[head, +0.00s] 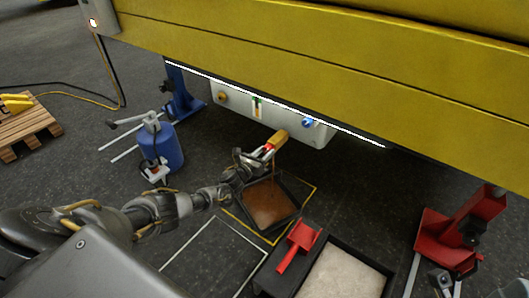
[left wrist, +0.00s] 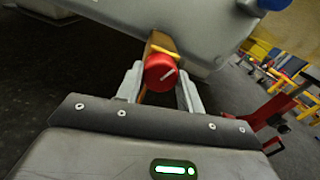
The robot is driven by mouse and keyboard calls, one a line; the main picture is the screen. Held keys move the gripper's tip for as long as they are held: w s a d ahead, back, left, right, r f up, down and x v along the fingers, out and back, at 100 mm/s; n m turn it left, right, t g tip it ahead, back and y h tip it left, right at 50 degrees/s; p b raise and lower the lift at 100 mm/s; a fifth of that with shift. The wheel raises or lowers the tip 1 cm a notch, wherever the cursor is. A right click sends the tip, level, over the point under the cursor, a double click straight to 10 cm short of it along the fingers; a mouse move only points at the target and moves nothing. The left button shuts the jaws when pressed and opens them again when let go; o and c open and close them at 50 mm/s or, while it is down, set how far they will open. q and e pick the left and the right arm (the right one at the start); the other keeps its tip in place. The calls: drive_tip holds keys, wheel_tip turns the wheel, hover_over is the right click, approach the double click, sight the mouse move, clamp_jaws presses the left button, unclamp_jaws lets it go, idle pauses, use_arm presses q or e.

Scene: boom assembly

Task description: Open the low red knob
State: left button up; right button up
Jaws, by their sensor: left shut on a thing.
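The low red knob (left wrist: 160,72) has a pale line on its face and sits on the underside of the grey tank (left wrist: 160,20). In the left wrist view it is between the two fingers of my left gripper (left wrist: 159,88), which is shut on it. In the head view, my left gripper (head: 263,154) reaches the yellow outlet (head: 279,138) below the tank (head: 310,134), and only a little red of the knob (head: 269,147) shows. A thin brown stream (head: 272,172) falls below the outlet towards a black tray (head: 294,187) holding brown liquid.
A yellow boom (head: 330,60) spans overhead. A blue knob (head: 308,122) and a yellow knob (head: 222,97) are on the tank. A blue canister (head: 167,150) stands left. A red scoop (head: 298,246) lies by a bin (head: 345,275). A red stand (head: 455,232) is at right.

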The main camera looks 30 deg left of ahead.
use_arm(q)
drive_tip(key=shift+m, duration=0.7)
drive_tip(key=o, duration=1)
